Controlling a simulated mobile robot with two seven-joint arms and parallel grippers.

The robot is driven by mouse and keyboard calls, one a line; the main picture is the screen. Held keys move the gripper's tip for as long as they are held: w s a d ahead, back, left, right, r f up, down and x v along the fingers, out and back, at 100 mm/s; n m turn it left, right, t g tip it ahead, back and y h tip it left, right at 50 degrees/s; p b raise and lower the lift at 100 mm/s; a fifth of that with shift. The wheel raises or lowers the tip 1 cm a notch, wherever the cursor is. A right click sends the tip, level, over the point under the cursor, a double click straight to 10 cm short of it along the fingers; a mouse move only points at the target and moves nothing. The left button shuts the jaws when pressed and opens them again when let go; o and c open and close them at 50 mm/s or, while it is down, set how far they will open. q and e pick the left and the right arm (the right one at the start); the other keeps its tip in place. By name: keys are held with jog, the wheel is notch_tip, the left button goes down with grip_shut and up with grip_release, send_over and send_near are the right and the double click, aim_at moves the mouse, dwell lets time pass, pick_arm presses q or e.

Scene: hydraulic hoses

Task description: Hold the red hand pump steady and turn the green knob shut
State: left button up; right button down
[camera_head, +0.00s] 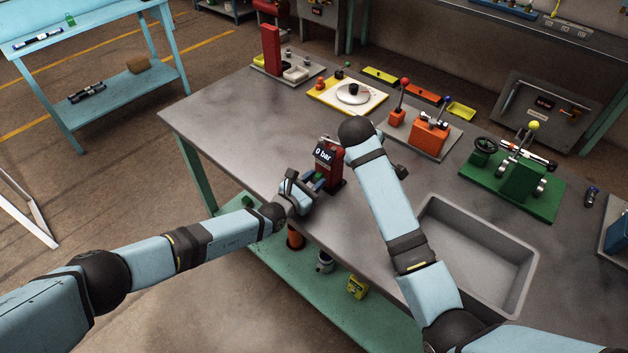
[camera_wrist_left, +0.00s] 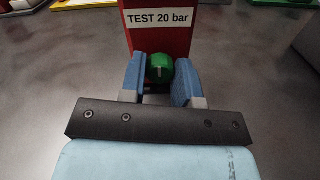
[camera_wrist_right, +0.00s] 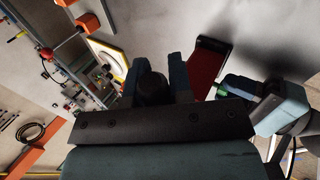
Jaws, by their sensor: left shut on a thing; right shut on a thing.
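The red hand pump (camera_head: 336,174) stands on the grey workbench, with a display reading "0 bar" on top. Its front label reads "TEST 20 bar" in the left wrist view. The green knob (camera_wrist_left: 158,68) sits low on that front. My left gripper (camera_head: 312,182) is at the pump's front, its blue fingers shut on the green knob from both sides. In the right wrist view my right gripper (camera_wrist_right: 157,70) is shut on a dark rounded part (camera_wrist_right: 152,88) beside the red pump body (camera_wrist_right: 204,68). I cannot tell exactly which part it is. My right arm hides this grip in the head view.
A grey sink (camera_head: 470,265) is sunk into the bench right of my right arm. A green valve stand (camera_head: 520,180), an orange lever unit (camera_head: 430,135) and a yellow-edged plate (camera_head: 345,97) stand behind. The bench left of the pump is clear.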

pick_arm(q)
jog(key=o, duration=0.9)
jog(key=v, duration=1.2)
pick_arm(e)
jog(key=c, duration=0.9)
grip_release()
jog(key=shift+c, duration=0.2)
jog(key=shift+r, duration=0.15)
